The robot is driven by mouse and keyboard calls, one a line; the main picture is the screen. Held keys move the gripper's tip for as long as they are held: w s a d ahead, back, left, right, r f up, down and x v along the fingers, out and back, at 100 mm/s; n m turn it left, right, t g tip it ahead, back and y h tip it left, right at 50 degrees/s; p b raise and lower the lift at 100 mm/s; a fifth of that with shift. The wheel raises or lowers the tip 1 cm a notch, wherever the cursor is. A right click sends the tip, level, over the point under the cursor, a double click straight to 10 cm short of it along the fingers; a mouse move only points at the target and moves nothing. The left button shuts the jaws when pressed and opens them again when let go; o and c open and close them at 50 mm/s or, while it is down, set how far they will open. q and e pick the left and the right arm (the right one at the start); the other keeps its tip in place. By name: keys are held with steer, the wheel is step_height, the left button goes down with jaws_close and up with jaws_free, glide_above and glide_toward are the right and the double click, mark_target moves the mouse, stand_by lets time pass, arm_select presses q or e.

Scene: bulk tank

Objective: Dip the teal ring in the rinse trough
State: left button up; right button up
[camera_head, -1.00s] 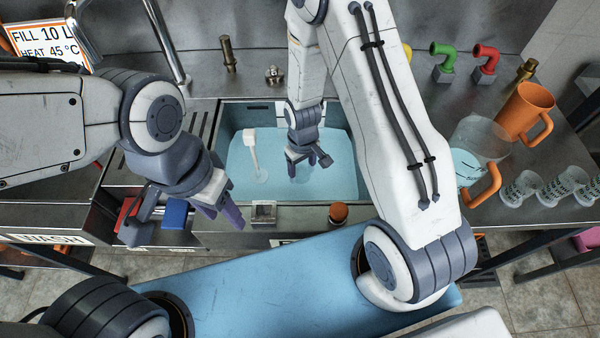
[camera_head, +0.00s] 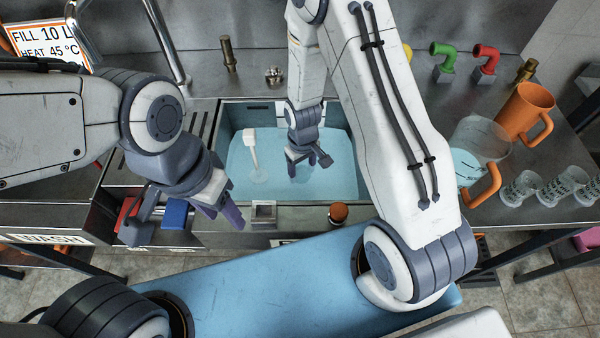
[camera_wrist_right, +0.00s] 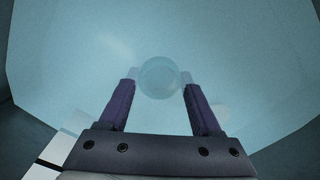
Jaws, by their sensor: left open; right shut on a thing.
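The rinse trough (camera_head: 232,118) is a steel basin holding pale blue water, at the middle of the head view. My right gripper (camera_head: 306,166) points down into it, its fingertips at or under the water. In the right wrist view, my right gripper (camera_wrist_right: 159,82) is shut on a round, pale teal thing, seemingly the teal ring (camera_wrist_right: 159,78). It looks submerged and blurred by the water, so its hole is hard to make out. In the head view the ring is hidden. My left gripper (camera_head: 185,222) is open and empty, left of the trough's front edge.
A white-headed probe or stick (camera_head: 250,145) stands in the trough's left part. On the counter at right are an orange jug (camera_head: 523,110), a clear jug (camera_head: 478,143) and several measuring cups. Green (camera_head: 445,55) and red (camera_head: 486,57) elbow pipes stand behind.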

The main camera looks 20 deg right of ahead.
mark_target(302, 173)
steer(key=shift+r, duration=0.15)
step_height(302, 173, up, 18)
steer(key=p, duration=1.6)
steer(key=shift+r, duration=0.2)
stand_by(0.8)
